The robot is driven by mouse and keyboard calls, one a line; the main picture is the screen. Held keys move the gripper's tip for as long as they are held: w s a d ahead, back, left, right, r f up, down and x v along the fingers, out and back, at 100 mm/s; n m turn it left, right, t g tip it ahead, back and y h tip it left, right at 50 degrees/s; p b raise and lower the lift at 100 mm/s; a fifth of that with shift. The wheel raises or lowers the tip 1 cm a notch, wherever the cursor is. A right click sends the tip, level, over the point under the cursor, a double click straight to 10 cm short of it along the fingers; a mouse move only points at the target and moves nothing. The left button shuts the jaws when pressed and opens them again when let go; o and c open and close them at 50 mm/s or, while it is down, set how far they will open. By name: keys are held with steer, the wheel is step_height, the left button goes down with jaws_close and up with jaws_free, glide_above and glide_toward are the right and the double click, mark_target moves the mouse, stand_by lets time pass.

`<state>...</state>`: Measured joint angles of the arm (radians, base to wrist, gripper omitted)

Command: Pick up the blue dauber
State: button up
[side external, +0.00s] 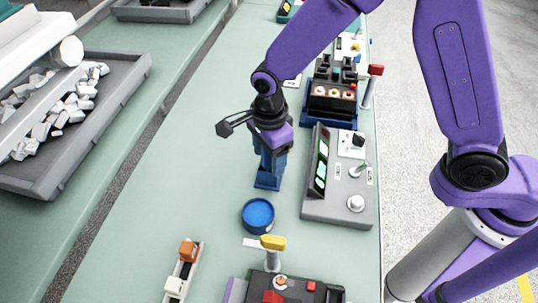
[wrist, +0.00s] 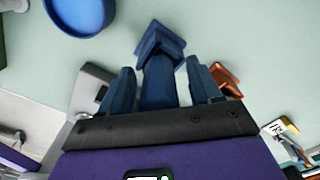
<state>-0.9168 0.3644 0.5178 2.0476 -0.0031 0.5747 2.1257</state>
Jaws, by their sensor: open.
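The blue dauber (wrist: 160,42) stands on the green bench, with a handle and a wider angular foot. Its foot also shows in the side view (side external: 267,181), below my gripper (side external: 271,158). In the wrist view, my gripper (wrist: 160,74) is open, with one dark blue finger on each side of the dauber's handle. A narrow gap shows between the handle and each finger. The fingers and the dauber are alike in colour, so in the side view their edges are hard to tell apart.
A round blue dish (side external: 258,215) lies just in front of the dauber. A grey console with green displays (side external: 338,208) stands close on the right. A yellow-topped lever (side external: 273,243) and a small rail with orange and white blocks (side external: 183,270) are nearer.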

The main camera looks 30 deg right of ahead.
steer(key=c, duration=1.1)
step_height(320, 180, up, 10)
steer(key=shift+r, duration=0.1)
